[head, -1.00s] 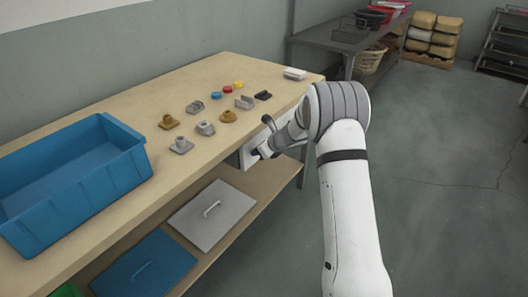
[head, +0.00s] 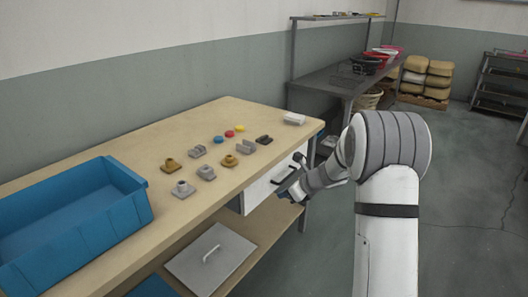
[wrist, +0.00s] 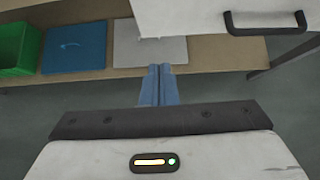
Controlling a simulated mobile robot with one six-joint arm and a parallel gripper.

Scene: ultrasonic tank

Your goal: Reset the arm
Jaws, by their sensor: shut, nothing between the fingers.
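My gripper (head: 293,190) is at the end of my white and grey arm, in front of the white drawer (head: 264,186) under the table's right end. In the wrist view my gripper (wrist: 158,68) shows two blue fingers together, with nothing between them. The drawer front (wrist: 185,18) with its black handle (wrist: 266,24) is at the top right there, apart from the fingers. The drawer looks closed.
The wooden table (head: 130,217) carries a blue bin (head: 140,205), several small brown and grey parts, coloured discs and a white block (head: 294,119). Its lower shelf holds a grey lid (head: 187,263) and a blue lid (wrist: 75,48). A green bin (wrist: 18,50) is beside them. Floor at right is clear.

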